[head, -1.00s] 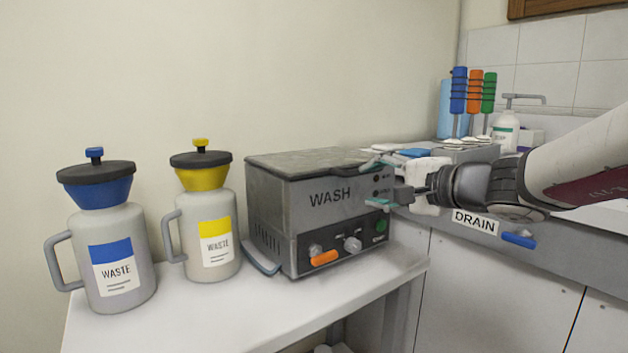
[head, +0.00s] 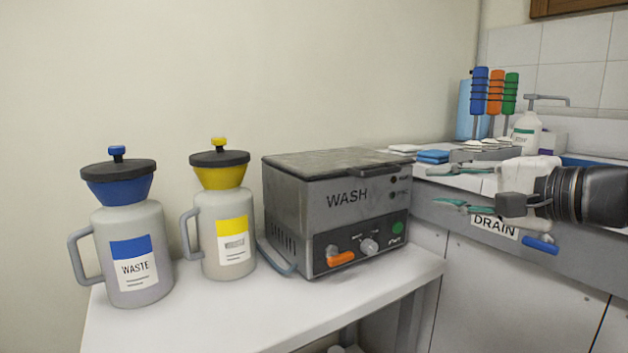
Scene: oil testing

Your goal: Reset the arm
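My gripper (head: 442,187) is at the right, in front of the counter edge and to the right of the wash machine. Its two fingers point left and stand apart, with nothing visible between them. The rest of my arm runs out of the picture at the right. The grey wash machine (head: 300,195) stands on the white table with its lid shut. The fingers are clear of its right side in the picture.
A blue-topped waste jug (head: 158,225) and a yellow-topped waste jug (head: 206,218) stand on the white table (head: 220,325). The DRAIN label (head: 483,228) and a blue handle (head: 541,245) are below my gripper. Several coloured-handled tools (head: 480,91) stand on the counter behind.

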